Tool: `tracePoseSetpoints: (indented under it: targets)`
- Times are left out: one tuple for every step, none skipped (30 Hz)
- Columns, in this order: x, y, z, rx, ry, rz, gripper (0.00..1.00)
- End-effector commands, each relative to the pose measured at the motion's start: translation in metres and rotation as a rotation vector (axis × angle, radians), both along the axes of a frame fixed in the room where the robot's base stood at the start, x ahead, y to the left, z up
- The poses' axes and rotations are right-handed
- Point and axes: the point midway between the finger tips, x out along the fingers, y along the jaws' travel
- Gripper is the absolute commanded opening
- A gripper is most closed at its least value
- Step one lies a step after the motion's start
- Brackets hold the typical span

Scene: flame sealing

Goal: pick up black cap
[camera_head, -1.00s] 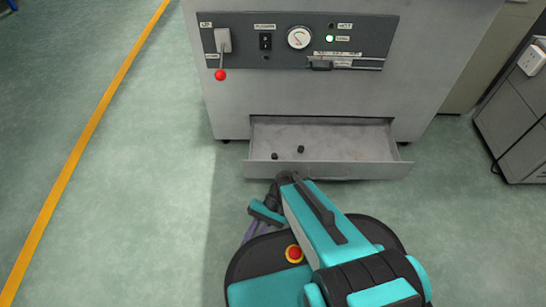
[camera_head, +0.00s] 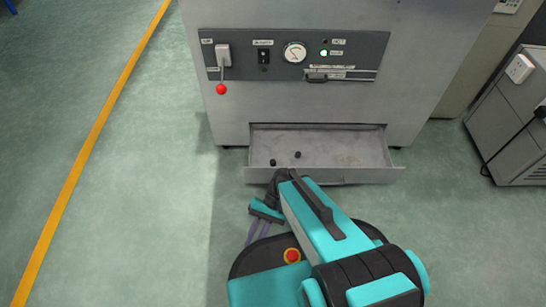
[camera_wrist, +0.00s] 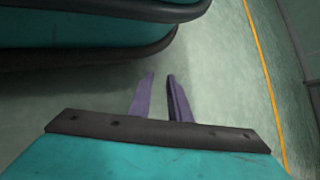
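Two small black caps lie in the open grey drawer (camera_head: 345,150) at the bottom of the machine in the head view. One black cap (camera_head: 298,155) is near the drawer's middle left, and another black cap (camera_head: 273,162) is closer to its front left. My gripper (camera_head: 257,230) is outside the drawer, in front of its left end and pointing down. In the wrist view my gripper (camera_wrist: 160,82) shows two purple fingers with a narrow gap between them and nothing held. No cap shows in the wrist view.
The machine's panel (camera_head: 290,58) carries a gauge and a red-knobbed lever (camera_head: 222,88). The drawer's front wall (camera_head: 330,176) stands between my arm and the caps. A grey cabinet (camera_head: 515,120) is at the right. The green floor on the left is clear, with a yellow line (camera_head: 85,150).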

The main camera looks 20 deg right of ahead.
Motion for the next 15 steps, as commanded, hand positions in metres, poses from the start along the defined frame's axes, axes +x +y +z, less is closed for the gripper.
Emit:
tracePoseSetpoints:
  targets:
    - [-0.001, -0.002, 0.016, -0.011, -0.002, 0.004, 0.17]
    - [-0.001, -0.003, 0.019, -0.018, -0.003, 0.006, 0.17]
    - [-0.001, -0.004, 0.024, -0.026, -0.005, 0.009, 0.17]
    - [-0.001, -0.005, 0.028, -0.033, -0.006, 0.011, 0.17]
    - [-0.001, -0.007, 0.032, -0.04, -0.009, 0.013, 0.17]
    - [-0.002, -0.009, 0.036, -0.05, -0.011, 0.016, 0.17]
    - [-0.002, -0.01, 0.04, -0.056, -0.012, 0.018, 0.17]
    - [-0.002, -0.011, 0.044, -0.062, -0.014, 0.02, 0.17]
    - [-0.002, -0.012, 0.049, -0.071, -0.016, 0.022, 0.17]
    - [-0.002, -0.014, 0.052, -0.077, -0.019, 0.025, 0.17]
    - [-0.002, -0.015, 0.056, -0.084, -0.02, 0.028, 0.17]
    - [-0.002, -0.016, 0.061, -0.093, -0.022, 0.03, 0.17]
    - [-0.003, -0.018, 0.065, -0.099, -0.023, 0.032, 0.17]
    - [-0.003, -0.019, 0.069, -0.105, -0.026, 0.035, 0.17]
    - [-0.003, -0.02, 0.074, -0.114, -0.028, 0.039, 0.17]
